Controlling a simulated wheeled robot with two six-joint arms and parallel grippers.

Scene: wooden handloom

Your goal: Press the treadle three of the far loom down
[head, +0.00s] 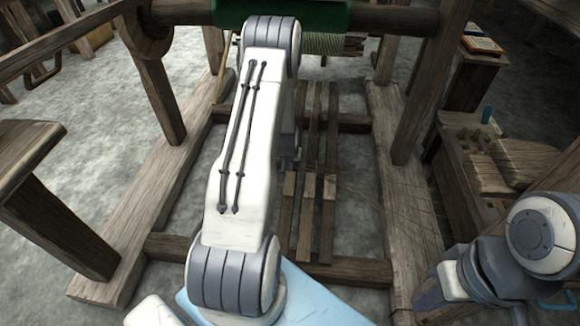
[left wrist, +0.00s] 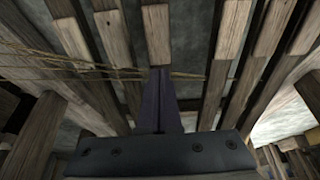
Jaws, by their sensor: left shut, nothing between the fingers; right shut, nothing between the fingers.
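The treadles (head: 308,190) are long narrow wooden bars lying side by side low inside the loom frame; my left arm hides some of them in the head view. In the left wrist view several wooden bars run away from the camera. My left gripper (left wrist: 160,85) is shut and empty, its dark fingertips at the near end of the middle bar (left wrist: 156,40). I cannot tell whether they touch it or which treadle number it is. In the head view my left arm hides this gripper.
The loom's side beams (head: 405,200) and front crossbar (head: 345,268) surround the treadles. A thin cord (left wrist: 100,68) crosses the bars near my left fingertips. A green cloth roll (head: 315,14) is above. A wooden bench with objects (head: 475,180) stands right.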

